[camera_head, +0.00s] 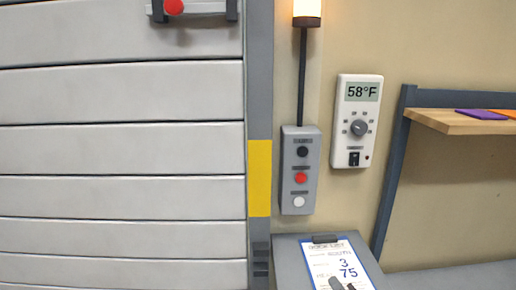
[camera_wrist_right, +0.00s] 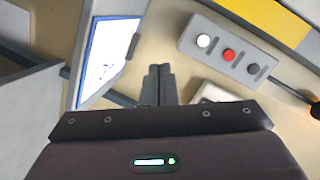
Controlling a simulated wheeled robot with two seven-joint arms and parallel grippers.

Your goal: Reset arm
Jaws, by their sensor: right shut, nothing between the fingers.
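My right gripper (camera_head: 341,284) shows at the bottom edge of the head view, in front of the lower part of a clipboard (camera_head: 318,256). Its two dark fingers are together and empty in the right wrist view (camera_wrist_right: 159,72). They are apart from the wall and the button box, which lies beyond them to the right in that view. My left gripper is in neither view.
A grey button box (camera_head: 289,171) with black, red and white buttons hangs beside a shuttered door (camera_head: 120,147). A thermostat (camera_head: 357,95) reads 58°F. A wooden shelf (camera_head: 463,122) is at right. The clipboard lies on a grey surface (camera_head: 290,262).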

